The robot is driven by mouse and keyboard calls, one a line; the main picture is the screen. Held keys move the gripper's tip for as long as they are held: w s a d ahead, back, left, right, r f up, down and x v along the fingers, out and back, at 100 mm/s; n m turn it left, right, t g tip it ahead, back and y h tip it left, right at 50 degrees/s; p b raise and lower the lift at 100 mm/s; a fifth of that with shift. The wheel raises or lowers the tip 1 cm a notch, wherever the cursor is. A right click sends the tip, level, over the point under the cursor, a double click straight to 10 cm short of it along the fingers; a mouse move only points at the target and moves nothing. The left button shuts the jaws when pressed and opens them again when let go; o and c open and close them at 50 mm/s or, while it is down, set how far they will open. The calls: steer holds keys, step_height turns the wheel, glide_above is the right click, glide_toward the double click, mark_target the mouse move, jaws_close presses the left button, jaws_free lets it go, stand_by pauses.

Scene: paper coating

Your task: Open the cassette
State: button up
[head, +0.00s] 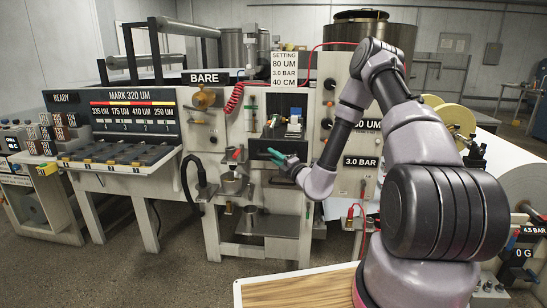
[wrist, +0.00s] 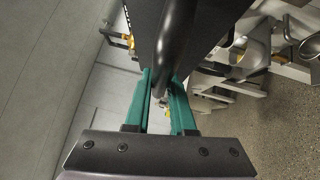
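The cassette is most likely the dark drawer-like front (head: 262,148) in the middle of the machine, below a small recess; no label on it is legible. My gripper (head: 277,157), with green fingers, is right at this front in the head view. In the wrist view my gripper (wrist: 160,88) has its fingers apart, with a thick dark bar (wrist: 176,40), like a handle, reaching down to between them. I cannot tell whether the fingers press on the bar. The dark face (wrist: 205,25) behind the bar fills the top middle. My forearm hides part of the machine's right side.
A bank of slots under the "MARK 320 UM" panel (head: 132,106) stands at the left. A setting card (head: 285,69) reads 80 UM, 3.0 BAR, 40 CM. A wooden-topped table (head: 300,291) is in front; open floor lies at left.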

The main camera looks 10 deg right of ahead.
steer(key=o, duration=0.4)
steer(key=shift+d, duration=0.1)
steer(key=v, duration=1)
steer(key=shift+s+d, duration=0.1)
steer(key=shift+s, duration=0.3)
